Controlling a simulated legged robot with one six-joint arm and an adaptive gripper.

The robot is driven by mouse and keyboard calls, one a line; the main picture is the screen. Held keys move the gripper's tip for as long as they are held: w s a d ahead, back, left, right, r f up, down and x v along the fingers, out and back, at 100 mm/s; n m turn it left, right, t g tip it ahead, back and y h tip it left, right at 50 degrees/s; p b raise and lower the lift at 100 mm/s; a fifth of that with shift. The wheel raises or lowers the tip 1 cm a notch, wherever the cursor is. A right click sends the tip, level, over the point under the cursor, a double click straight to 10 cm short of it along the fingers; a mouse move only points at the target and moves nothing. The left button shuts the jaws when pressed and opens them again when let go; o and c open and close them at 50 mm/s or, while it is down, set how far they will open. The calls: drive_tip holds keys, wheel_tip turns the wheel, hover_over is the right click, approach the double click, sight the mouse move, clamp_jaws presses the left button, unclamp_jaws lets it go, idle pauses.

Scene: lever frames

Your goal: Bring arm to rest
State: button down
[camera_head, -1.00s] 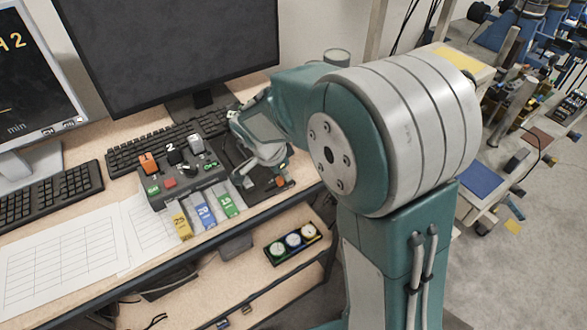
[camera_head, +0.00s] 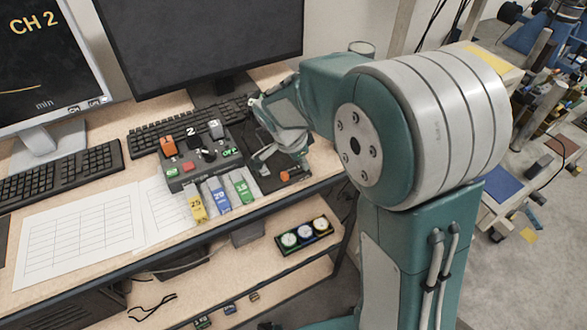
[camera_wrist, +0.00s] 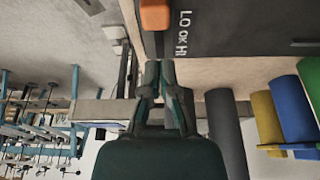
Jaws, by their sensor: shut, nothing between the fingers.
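My gripper (camera_head: 268,155) hangs at the end of my bent arm, over the right part of the dark control panel. In the wrist view its two fingers (camera_wrist: 160,72) are together, with nothing between them. An orange-tipped handle (camera_head: 292,174) lies just right of the gripper on the panel. In the wrist view an orange block (camera_wrist: 155,14) is beyond the fingertips, apart from them. My wrist partly hides the panel in the head view.
Yellow (camera_head: 197,206), blue (camera_head: 218,196) and green (camera_head: 241,188) levers line the panel's front. A keyboard (camera_head: 150,136) and monitor (camera_head: 200,45) stand behind. Paper sheets (camera_head: 80,235) lie left. A lower shelf holds three round dials (camera_head: 304,234). Open floor (camera_head: 540,270) is at right.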

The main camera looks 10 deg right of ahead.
drive_tip(key=w+v, duration=0.1)
drive_tip(key=v, duration=0.7)
drive_tip(key=s+d+r+n+t+y, duration=0.1)
drive_tip(key=s+d+r+n+t, duration=0.1)
drive_tip(key=s+n, duration=0.5)
drive_tip(key=s+d+r+n+t+y, duration=0.2)
drive_tip(key=s+d+r+n, duration=0.2)
drive_tip(key=s, duration=1)
drive_tip(key=n, duration=0.3)
drive_tip(key=shift+s+d+r+y, duration=0.15)
drive_tip(key=shift+s+d+y, duration=0.05)
drive_tip(key=shift+s+y, duration=0.1)
drive_tip(key=shift+a+n, duration=0.15)
drive_tip(key=shift+n, duration=0.15)
idle(0.5)
